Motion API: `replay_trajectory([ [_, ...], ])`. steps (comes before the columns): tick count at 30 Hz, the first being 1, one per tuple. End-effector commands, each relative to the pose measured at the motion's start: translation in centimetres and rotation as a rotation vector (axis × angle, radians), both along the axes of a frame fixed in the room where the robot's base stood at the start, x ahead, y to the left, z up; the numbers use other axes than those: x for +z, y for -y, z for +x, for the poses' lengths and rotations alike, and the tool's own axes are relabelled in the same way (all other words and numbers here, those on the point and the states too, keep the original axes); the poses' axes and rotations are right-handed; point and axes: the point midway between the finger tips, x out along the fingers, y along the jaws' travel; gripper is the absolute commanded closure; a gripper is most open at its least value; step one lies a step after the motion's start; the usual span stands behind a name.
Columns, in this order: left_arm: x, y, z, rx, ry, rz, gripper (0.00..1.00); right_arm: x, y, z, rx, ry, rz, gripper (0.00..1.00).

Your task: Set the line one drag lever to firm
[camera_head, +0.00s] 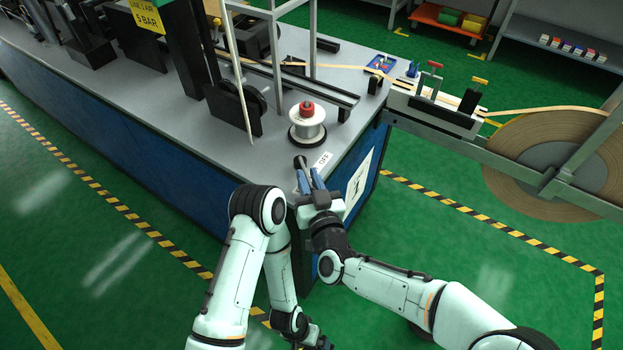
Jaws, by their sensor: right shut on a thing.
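My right gripper (305,182) is at the near corner of the grey bench top, its blue fingers shut on a small dark handle (299,162). The handle is beside a white label (322,160) that seems to read OFF; the fingers hide most of it. I cannot tell whether this handle is the drag lever, and no firm mark is readable. My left gripper (317,343) hangs low at the bottom edge, away from the bench; its fingers are too dark and small to judge.
A white spool (307,130) with a red top stands on the bench (200,150) behind my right gripper. The green floor (470,260) is clear at front right.

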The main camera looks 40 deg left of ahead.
Motion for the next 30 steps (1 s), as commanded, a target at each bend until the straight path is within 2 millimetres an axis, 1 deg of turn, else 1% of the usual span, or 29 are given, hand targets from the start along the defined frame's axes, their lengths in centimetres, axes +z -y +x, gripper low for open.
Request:
replay_trajectory([
  [3,0.0,0.0,0.0,0.000,0.000,0.000,0.00,-0.1,-0.1,-0.1,0.003,-0.002,-0.002,1.00],
  [4,0.0,0.0,0.0,0.000,0.000,0.000,0.00,-0.1,-0.1,-0.1,0.004,-0.002,-0.002,0.75],
  [6,0.0,0.0,0.0,0.000,0.000,0.000,0.00,-0.1,-0.1,-0.2,0.004,-0.002,-0.002,0.55],
  [14,0.0,0.0,0.0,0.000,-0.001,0.000,0.00,0.0,0.0,-0.1,0.003,0.000,-0.001,0.55],
  [19,0.0,0.0,0.0,0.000,-0.001,0.000,0.00,0.0,0.7,-0.6,0.003,0.000,-0.001,0.55],
  [23,0.0,0.0,0.0,0.000,-0.001,0.000,0.00,0.0,2.4,-1.8,0.003,0.001,-0.003,0.55],
  [30,0.0,0.0,0.0,0.000,-0.001,0.000,0.00,0.0,6.8,-5.0,0.003,0.001,-0.003,0.55],
])
